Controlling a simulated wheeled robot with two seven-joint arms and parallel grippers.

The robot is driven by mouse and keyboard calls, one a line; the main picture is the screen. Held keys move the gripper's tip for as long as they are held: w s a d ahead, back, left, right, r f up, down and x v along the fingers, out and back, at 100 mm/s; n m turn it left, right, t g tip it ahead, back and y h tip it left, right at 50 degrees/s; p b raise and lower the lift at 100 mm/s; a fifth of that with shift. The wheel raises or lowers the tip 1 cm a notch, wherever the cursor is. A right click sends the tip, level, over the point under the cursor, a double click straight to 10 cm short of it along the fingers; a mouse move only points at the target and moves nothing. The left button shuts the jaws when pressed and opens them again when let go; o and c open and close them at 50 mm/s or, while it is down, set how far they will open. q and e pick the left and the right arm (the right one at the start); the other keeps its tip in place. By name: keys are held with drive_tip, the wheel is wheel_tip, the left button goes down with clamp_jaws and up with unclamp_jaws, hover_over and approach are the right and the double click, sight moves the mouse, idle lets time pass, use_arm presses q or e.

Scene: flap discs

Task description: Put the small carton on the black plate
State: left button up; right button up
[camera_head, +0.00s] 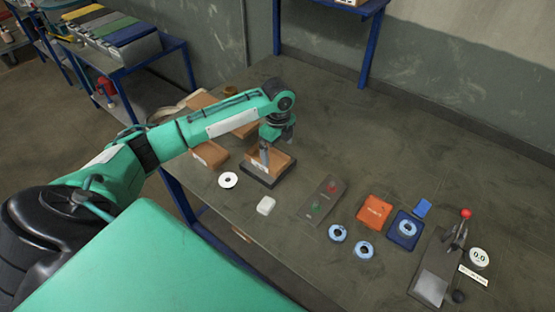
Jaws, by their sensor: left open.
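The small carton (279,164) is a brown, open-topped box. It appears to sit on the black plate (257,178), whose dark edge shows along the near side of the carton. My left gripper (265,160) points down at the carton, with its fingers at the carton's left part. It is open. The fingers hide part of the carton, and I cannot tell whether they touch it. My right gripper is out of view.
Other brown cartons (209,154) lie left of and behind the plate. A button panel (322,199), an orange box (374,211), blue discs (364,250) and a lever fixture (433,278) stand to the right. The back right table is clear.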

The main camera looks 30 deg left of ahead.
use_arm(q)
wheel_tip(320, 180, up, 6)
drive_tip(key=shift+f+b, duration=0.15)
drive_tip(key=shift+b, duration=0.25)
